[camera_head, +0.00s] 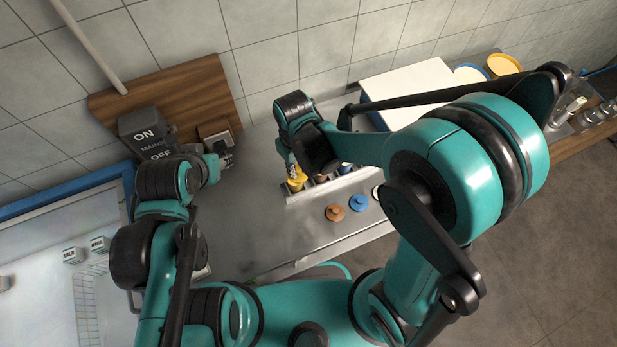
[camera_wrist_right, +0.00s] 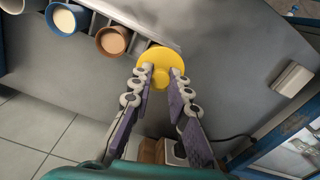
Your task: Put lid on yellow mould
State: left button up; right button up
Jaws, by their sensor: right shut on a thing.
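The yellow lid (camera_wrist_right: 161,60) is a round disc between the fingertips of my right gripper (camera_wrist_right: 159,80) in the right wrist view. My right gripper is shut on it, over the end of the row of moulds. Yellow (camera_head: 297,183) also shows below this gripper in the head view; I cannot tell lid from mould there. The yellow mould is not clearly visible in the wrist view, so I cannot tell whether the lid touches it. My left gripper (camera_head: 226,156) is at the left, away from the moulds, and too small to tell its opening.
A brown mould (camera_wrist_right: 113,40) and a blue mould (camera_wrist_right: 66,19), both with pale contents, stand beside the lid in a rack (camera_head: 294,198). An orange lid (camera_head: 335,212) and a blue lid (camera_head: 359,203) lie in front on the metal counter (camera_head: 262,212). A switch box (camera_head: 145,132) stands left.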

jog(key=shift+w+a+r, duration=0.25)
jog(key=shift+w+a, duration=0.1)
jog(key=shift+w, duration=0.35)
jog(key=shift+w+a, duration=0.15)
jog(key=shift+w, duration=0.2)
jog(key=shift+w+f, duration=0.1)
jog(key=shift+f, duration=0.1)
jog(key=shift+s+f+b, duration=0.2)
jog(key=shift+f+b, duration=0.35)
jog(key=shift+f, duration=0.2)
pick_arm(q)
jog(key=shift+w+a+f+b, duration=0.1)
jog(key=shift+w+f+b, duration=0.15)
jog(key=shift+f+b, duration=0.75)
jog(key=shift+w+a+f+b, duration=0.1)
jog(key=shift+w+f+b, duration=0.15)
jog(key=shift+f+b, duration=0.75)
pick_arm(e)
jog(key=shift+w+f, duration=0.1)
jog(key=shift+f, duration=2.2)
pick_arm(q)
jog(key=shift+f, duration=0.1)
jog(key=shift+f+b, duration=0.5)
jog(key=shift+f, duration=0.2)
pick_arm(e)
jog(key=shift+f, duration=0.15)
